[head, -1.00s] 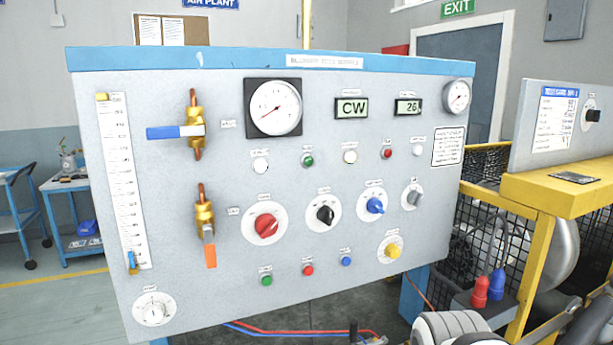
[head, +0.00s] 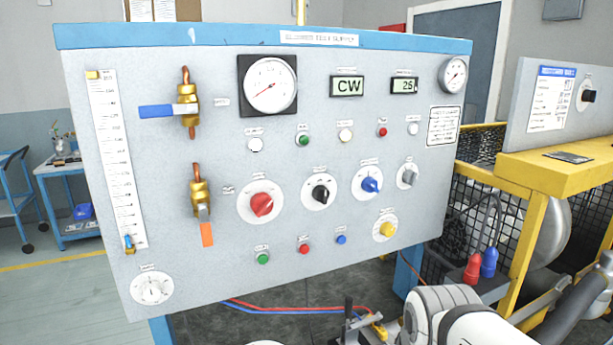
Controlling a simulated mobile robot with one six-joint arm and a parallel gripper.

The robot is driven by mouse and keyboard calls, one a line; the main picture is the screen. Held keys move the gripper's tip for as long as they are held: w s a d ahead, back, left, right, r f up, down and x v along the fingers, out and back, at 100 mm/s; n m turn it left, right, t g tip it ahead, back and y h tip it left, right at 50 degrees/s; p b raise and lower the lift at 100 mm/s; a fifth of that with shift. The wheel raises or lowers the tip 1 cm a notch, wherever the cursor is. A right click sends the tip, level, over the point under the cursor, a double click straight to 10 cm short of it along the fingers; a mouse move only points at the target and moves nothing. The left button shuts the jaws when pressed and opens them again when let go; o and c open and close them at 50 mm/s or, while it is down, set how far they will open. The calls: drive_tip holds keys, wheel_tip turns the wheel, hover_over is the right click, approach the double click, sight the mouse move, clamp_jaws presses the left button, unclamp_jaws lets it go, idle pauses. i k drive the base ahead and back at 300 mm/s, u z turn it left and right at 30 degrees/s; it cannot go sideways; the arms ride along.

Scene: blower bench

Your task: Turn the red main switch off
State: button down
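The red main switch (head: 261,204) is a red rotary knob on a round white plate, low in the middle of the grey panel (head: 150,205). Its grip is tilted, running from lower left to upper right; the label writing is too small to read. My gripper (head: 364,322) seems to show only in part at the bottom edge, as dark and yellow parts beside my white arm. It is below the panel, well apart from the switch. I cannot make out whether its fingers are open, and nothing is seen held.
Black (head: 321,194), blue (head: 370,183) and grey (head: 407,176) knobs sit right of the switch. Valves with a blue handle (head: 165,111) and an orange handle (head: 206,234) are to its left. A yellow frame (head: 530,260) stands at right. Space before the switch is clear.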

sight(262, 204)
drive_tip(key=k, duration=0.5)
drive_tip(key=z, duration=1.1)
drive_tip(key=k, duration=1)
drive_tip(key=u, duration=0.55)
drive_tip(key=i, duration=0.95)
drive_tip(key=u, duration=0.05)
